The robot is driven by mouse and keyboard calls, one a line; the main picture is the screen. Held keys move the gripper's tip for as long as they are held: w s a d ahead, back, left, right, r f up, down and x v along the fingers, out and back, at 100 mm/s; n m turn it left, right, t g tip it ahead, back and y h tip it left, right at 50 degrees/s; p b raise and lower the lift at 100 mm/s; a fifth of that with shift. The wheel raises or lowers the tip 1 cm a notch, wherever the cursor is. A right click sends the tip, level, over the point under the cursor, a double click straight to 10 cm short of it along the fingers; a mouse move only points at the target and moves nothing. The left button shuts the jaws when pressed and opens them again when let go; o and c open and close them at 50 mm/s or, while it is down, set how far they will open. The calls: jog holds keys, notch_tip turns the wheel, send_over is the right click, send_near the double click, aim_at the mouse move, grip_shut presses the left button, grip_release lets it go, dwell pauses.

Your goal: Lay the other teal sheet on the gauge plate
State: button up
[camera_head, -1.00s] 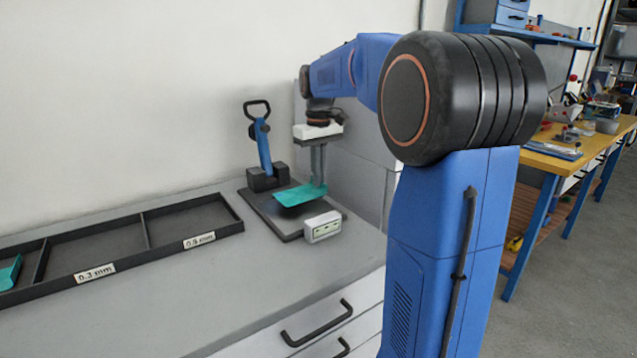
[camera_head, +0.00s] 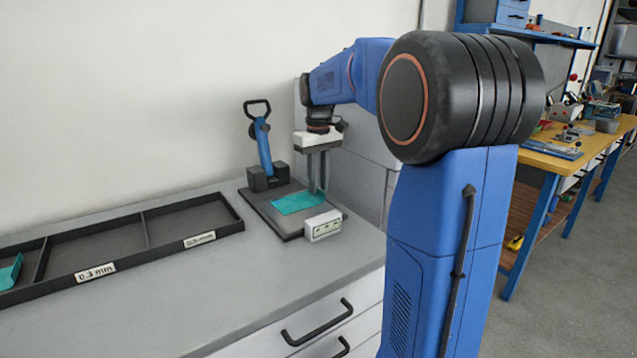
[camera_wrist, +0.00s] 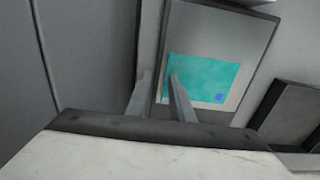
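A teal sheet (camera_head: 298,203) lies flat on the dark-edged gauge plate (camera_head: 262,208). In the wrist view the sheet (camera_wrist: 212,78) has a small blue square near one corner, and the plate (camera_wrist: 215,25) shows around it. My gripper (camera_head: 317,188) is over the right part of the plate, pointing down beside the sheet's right end. In the wrist view its two fingers (camera_wrist: 160,82) stand apart with nothing held between them; one finger overlaps the sheet's edge in the picture. Whether that finger touches the sheet I cannot tell.
A blue-levered clamp (camera_head: 262,150) on a dark block stands at the plate's back. A small white box with a display (camera_head: 322,226) sits at its front right. A divided black tray (camera_head: 145,257) at left has labelled compartments; another teal piece (camera_head: 10,272) lies in its leftmost visible one.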

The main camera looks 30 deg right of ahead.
notch_tip(320, 180, up, 12)
dwell(0.5)
dwell(0.4)
